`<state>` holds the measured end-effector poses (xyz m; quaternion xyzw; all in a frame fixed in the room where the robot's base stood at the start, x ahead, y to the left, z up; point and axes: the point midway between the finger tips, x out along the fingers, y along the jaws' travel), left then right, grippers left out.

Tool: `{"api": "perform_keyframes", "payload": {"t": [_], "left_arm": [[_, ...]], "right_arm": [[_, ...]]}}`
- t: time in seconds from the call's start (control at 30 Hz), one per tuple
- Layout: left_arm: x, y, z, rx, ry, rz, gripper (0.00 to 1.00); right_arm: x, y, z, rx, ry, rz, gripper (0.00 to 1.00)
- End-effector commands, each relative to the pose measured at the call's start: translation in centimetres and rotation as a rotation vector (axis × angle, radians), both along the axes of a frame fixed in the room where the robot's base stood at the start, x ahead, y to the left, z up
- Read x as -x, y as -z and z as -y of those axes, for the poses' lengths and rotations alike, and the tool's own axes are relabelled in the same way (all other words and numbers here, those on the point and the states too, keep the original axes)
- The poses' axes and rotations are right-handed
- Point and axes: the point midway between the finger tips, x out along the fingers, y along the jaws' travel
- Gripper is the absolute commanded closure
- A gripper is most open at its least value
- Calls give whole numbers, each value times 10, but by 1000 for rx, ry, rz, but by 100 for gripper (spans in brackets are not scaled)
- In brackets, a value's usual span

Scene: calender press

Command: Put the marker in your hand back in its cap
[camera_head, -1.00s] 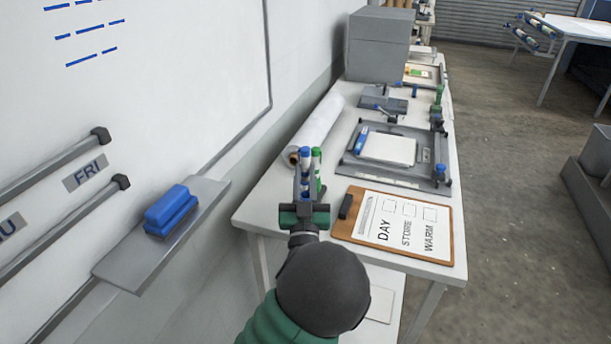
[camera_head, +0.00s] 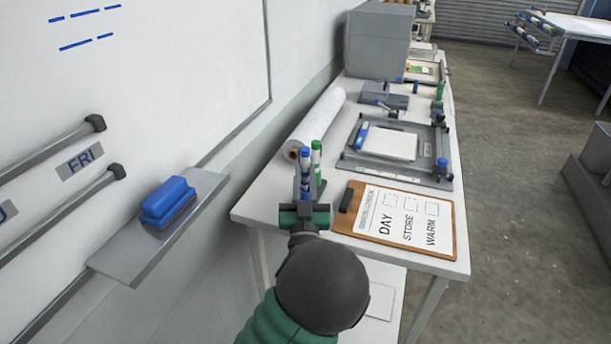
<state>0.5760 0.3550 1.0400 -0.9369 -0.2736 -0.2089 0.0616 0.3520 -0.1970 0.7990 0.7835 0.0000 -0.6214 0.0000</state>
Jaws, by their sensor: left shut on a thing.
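My left gripper (camera_head: 304,190) reaches in from the bottom of the head view and points away from me, over the near left part of the white table (camera_head: 258,200). It is shut on what looks like a blue-ended marker (camera_head: 305,156). A green-ended marker (camera_head: 316,150) shows just right of it; I cannot tell whether the gripper touches that one. The marker's tip and its contact with the fingers are not clear. A small blue upright piece (camera_head: 442,163), perhaps a cap, sits at the grey tray's near right corner. My right gripper is out of view.
A clipboard (camera_head: 446,243) lies right of the gripper. Behind it is the grey tray (camera_head: 352,164) with a white pad and a blue-ended item. A white roll (camera_head: 318,118) lies left. A whiteboard ledge (camera_head: 125,262) with a blue eraser (camera_head: 168,202) is at left.

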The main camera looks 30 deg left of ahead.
Motion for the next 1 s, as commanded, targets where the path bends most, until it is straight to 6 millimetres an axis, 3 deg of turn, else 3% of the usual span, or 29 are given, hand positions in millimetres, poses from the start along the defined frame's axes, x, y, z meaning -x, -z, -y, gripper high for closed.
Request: {"api": "perform_keyframes", "payload": {"t": [0.93, 0.97, 1.0], "left_arm": [[0, 20, 0, 0, 0, 0, 100], [0, 20, 0, -1, 0, 1, 80], [0, 19, 0, 0, 0, 0, 74]], "right_arm": [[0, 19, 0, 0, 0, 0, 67], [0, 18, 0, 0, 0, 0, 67], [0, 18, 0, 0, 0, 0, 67]]}}
